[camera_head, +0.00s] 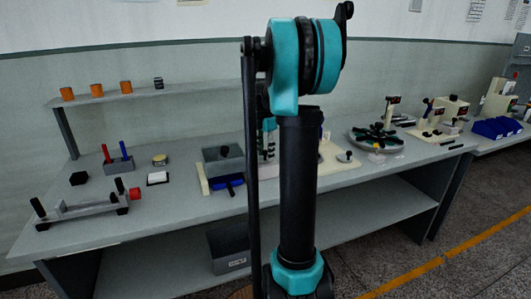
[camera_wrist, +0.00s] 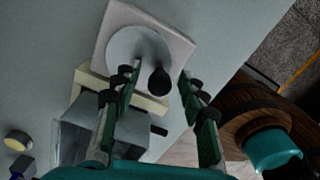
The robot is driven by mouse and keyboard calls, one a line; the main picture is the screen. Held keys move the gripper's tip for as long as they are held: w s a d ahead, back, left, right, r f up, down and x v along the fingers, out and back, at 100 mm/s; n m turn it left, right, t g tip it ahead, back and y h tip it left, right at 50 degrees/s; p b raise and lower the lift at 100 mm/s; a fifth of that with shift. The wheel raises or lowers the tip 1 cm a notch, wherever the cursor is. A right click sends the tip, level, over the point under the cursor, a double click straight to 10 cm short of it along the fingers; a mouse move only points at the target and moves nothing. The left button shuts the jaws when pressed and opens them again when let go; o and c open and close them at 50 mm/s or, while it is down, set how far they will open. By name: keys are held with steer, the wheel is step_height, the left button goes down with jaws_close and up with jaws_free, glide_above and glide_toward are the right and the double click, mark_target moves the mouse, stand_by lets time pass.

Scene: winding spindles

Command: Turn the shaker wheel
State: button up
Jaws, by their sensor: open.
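The shaker wheel (camera_wrist: 128,48) looks like a flat grey disc on a pale square plate (camera_wrist: 106,28). A dark round knob (camera_wrist: 159,80) stands near its edge. In the wrist view my gripper (camera_wrist: 164,78) is open, with one green, black-padded finger on each side of the knob. Neither finger visibly touches it; the depth between them is unclear. In the head view a grey disc with a small knob (camera_head: 345,157) shows right of my arm and seems to be this wheel. My gripper there is mostly hidden behind my arm.
A grey box (camera_head: 222,165) with a dark handle stands on a cream base beside the wheel and shows in the wrist view (camera_wrist: 85,138). A round rack of dark tubes (camera_head: 376,138) stands farther right. Bare table lies left of the plate in the wrist view.

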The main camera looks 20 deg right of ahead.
jaws_close()
